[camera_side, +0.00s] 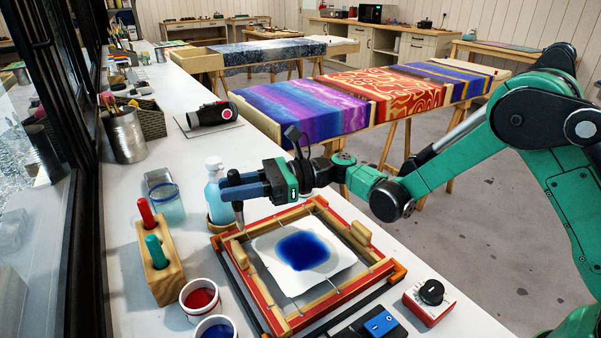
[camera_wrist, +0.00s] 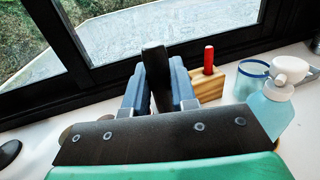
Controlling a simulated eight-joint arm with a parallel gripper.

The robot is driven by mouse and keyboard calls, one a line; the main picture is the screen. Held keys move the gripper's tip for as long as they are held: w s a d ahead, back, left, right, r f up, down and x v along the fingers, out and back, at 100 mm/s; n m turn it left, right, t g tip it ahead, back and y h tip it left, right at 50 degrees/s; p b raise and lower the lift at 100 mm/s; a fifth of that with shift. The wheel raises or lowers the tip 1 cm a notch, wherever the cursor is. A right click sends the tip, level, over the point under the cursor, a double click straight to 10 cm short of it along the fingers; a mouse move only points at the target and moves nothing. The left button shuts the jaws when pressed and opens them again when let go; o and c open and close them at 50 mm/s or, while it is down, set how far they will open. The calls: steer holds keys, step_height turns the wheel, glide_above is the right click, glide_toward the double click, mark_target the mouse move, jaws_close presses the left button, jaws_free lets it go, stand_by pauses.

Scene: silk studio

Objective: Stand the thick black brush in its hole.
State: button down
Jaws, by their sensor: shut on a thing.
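My gripper (camera_side: 238,190) is shut on the thick black brush and holds it above the bench, behind the upper left corner of the frame in the side view. The brush's tapered lower end (camera_side: 239,214) hangs below the fingers. In the wrist view the black brush (camera_wrist: 155,72) stands between the blue fingers of my gripper (camera_wrist: 157,88). The wooden brush block (camera_side: 160,262) is at the lower left of the side view, apart from the brush. A red brush (camera_side: 146,213) and a green brush (camera_side: 156,250) stand in it. Its empty hole is not clearly visible.
A light blue bottle (camera_side: 213,182) stands right behind my gripper. A glass jar (camera_side: 166,205) is left of it. Red (camera_side: 200,297) and blue (camera_side: 215,328) paint pots stand before the block. A wooden frame (camera_side: 330,311) with stretched cloth lies to the right.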

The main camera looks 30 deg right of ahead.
steer(key=w+a+r+m+t+h, duration=0.1)
steer(key=w+a+m+t+h, duration=0.45)
steer(key=a, duration=0.75)
steer(key=shift+w+f+m+t+y, duration=0.15)
steer(key=shift+w+f+t, duration=0.1)
steer(key=shift+f+t, duration=0.35)
steer(key=shift+w+f+m+t+y, duration=0.1)
steer(key=shift+w+f+t+y, duration=0.2)
steer(key=shift+f, duration=0.55)
steer(key=shift+w+f+m+t, duration=0.1)
steer(key=shift+w+f+t, duration=0.05)
steer(key=shift+f+t, duration=0.5)
steer(key=shift+d+f, duration=0.1)
steer(key=shift+f, duration=0.35)
steer(key=shift+f, duration=0.35)
steer(key=shift+f, duration=1.15)
steer(key=shift+f, duration=0.35)
steer(key=c, duration=0.6)
jaws_free()
steer(key=shift+c, duration=0.2)
